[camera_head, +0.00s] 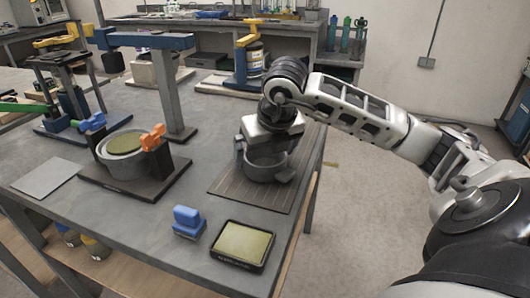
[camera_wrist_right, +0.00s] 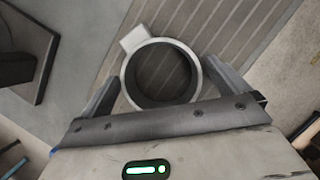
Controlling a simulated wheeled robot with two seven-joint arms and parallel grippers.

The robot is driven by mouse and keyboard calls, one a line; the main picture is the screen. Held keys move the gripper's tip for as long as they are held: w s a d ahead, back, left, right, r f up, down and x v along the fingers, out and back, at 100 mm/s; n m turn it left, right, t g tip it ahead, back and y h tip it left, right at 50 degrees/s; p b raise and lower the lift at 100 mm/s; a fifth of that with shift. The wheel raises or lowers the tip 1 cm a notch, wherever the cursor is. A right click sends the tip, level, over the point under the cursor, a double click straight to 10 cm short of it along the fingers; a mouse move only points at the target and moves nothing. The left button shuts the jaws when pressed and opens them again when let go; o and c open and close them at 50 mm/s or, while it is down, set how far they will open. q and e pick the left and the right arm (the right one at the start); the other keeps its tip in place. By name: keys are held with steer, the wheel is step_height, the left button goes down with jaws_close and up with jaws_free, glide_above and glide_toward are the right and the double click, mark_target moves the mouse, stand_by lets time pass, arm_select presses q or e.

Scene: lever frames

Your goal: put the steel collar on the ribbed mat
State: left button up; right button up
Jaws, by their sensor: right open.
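The steel collar (camera_head: 264,172) is a short grey ring with a small block on its side. It sits on the brown ribbed mat (camera_head: 226,186) at the right of the table, and the ribs show through its bore in the right wrist view (camera_wrist_right: 192,64). My right gripper (camera_head: 265,163) points down over the collar. Its fingers are open, one on each side of the ring, with a visible gap at least on the left in the wrist view. The gripper partly hides the collar's top in the head view. My left gripper is not in view.
A fixture with a round pad and an orange clamp (camera_head: 152,137) stands left of the mat. A blue block (camera_head: 187,222) and a black-framed pad (camera_head: 242,245) lie in front. A blue-armed post (camera_head: 172,90) stands behind. The table's right edge is close to the mat.

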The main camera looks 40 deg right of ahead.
steer(key=p+v, duration=0.1)
steer(key=v, duration=1)
steer(key=shift+r, duration=0.2)
steer(key=shift+s, duration=0.15)
